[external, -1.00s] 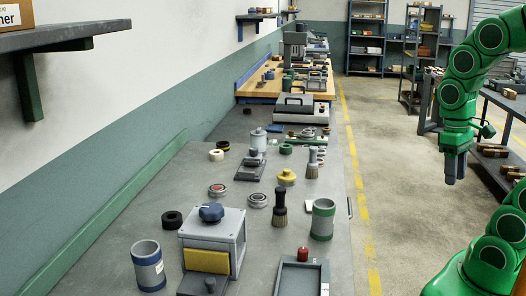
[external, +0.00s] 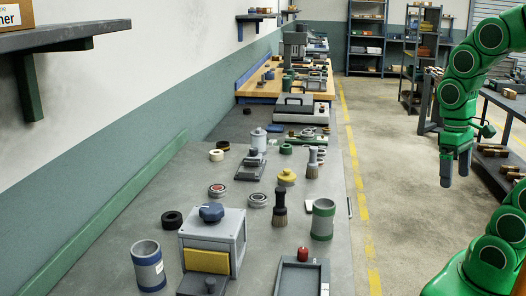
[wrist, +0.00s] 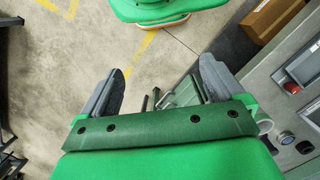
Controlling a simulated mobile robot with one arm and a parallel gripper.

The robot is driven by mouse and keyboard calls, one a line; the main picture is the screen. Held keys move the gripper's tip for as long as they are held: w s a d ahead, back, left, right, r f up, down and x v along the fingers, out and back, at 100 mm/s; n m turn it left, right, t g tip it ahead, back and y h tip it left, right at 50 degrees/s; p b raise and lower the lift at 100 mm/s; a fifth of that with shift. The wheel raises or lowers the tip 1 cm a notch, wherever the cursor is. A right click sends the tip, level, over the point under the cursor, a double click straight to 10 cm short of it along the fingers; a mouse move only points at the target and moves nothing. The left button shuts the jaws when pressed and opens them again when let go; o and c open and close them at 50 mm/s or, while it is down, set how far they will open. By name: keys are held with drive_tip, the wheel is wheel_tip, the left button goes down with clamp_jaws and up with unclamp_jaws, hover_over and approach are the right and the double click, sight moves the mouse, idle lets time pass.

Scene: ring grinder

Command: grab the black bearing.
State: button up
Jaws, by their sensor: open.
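A black ring (external: 172,219) lies flat on the grey workbench (external: 120,262), left of the grey box-shaped grinder (external: 212,238). Another small dark ring (external: 223,145) lies farther back. Two round bearings lie mid-bench, one with a red centre (external: 217,191) and one with a dark grey centre (external: 257,200). I cannot tell for sure which is the black bearing. My gripper (external: 455,172) hangs over the floor aisle, right of the bench and far from all of them. Its fingers are apart and empty.
The aisle floor (external: 385,150) is clear.

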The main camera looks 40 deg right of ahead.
wheel_tip(320, 180, up, 5)
drive_tip(key=w+a+r+m+t+y, duration=0.15)
drive_tip(key=w+a+m+y, duration=0.45)
drive_tip(key=w+a, duration=0.65)
drive_tip(key=w+a+r+m+t+y, duration=0.15)
drive_tip(key=w+a+m+y, duration=0.5)
drive_tip(key=w, duration=0.95)
drive_tip(key=w+f+m+t, duration=0.3)
drive_tip(key=w+m+t, duration=0.2)
drive_tip(key=w+m, duration=0.8)
drive_tip(key=n, duration=0.2)
approach(260, 197)
drive_tip(key=shift+w+a+r+h, duration=0.25)
drive_tip(key=shift+a+r, duration=0.4)
drive_tip(key=shift+a, duration=0.2)
drive_tip(key=shift+a+f, duration=0.15)
drive_tip(key=shift+f, duration=0.45)
drive_tip(key=shift+f+x, duration=0.1)
drive_tip(key=shift+x, duration=1.8)
drive_tip(key=shift+f+x, duration=0.15)
drive_tip(key=shift+x, duration=1.7)
drive_tip(key=shift+w, duration=0.15)
